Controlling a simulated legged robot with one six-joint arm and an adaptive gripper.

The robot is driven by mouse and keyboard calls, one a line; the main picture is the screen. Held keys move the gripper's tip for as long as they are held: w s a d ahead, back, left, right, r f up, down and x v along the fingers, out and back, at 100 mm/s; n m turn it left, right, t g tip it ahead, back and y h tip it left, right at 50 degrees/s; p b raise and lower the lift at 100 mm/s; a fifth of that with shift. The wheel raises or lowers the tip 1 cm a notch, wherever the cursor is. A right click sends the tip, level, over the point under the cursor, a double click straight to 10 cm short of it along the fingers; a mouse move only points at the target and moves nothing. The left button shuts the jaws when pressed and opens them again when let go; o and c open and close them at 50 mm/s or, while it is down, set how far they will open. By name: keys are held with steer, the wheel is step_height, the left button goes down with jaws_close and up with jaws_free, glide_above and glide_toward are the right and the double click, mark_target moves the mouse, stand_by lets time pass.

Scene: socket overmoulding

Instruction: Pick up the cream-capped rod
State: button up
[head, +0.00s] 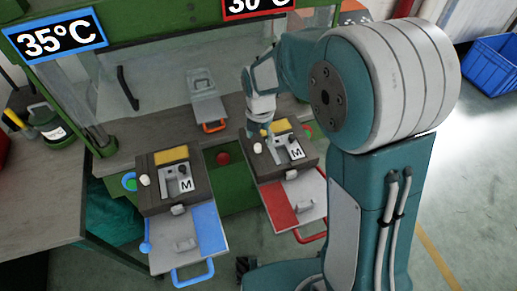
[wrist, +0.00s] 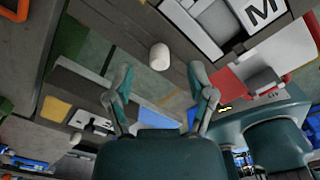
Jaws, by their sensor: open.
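A cream cap (head: 257,148) stands on the dark top of the right-hand block, below my gripper (head: 264,132). In the wrist view this cream cap (wrist: 159,56) sits between and just beyond the fingertips of my gripper (wrist: 160,72). The fingers are spread, with nothing between them, and do not visibly touch the cap. Only the cap shows; any rod under it is hidden. A second cream cap (head: 146,180) stands on the left-hand block, away from my gripper.
The right block (head: 262,168) carries a yellow piece (head: 281,126) and a metal insert marked M (head: 296,153). The left block (head: 152,206) is similar. A red plate (head: 279,205) and a blue plate (head: 207,222) lie in front. An orange-handled grey plate (head: 205,104) lies behind.

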mark_target(258, 145)
steer(key=f, duration=0.3)
steer(key=shift+s+f, duration=0.3)
steer(key=shift+a+f, duration=0.1)
steer(key=shift+a, duration=0.55)
steer(key=shift+d, duration=0.35)
jaws_close()
steer(key=shift+d, duration=0.2)
steer(key=shift+a, duration=0.1)
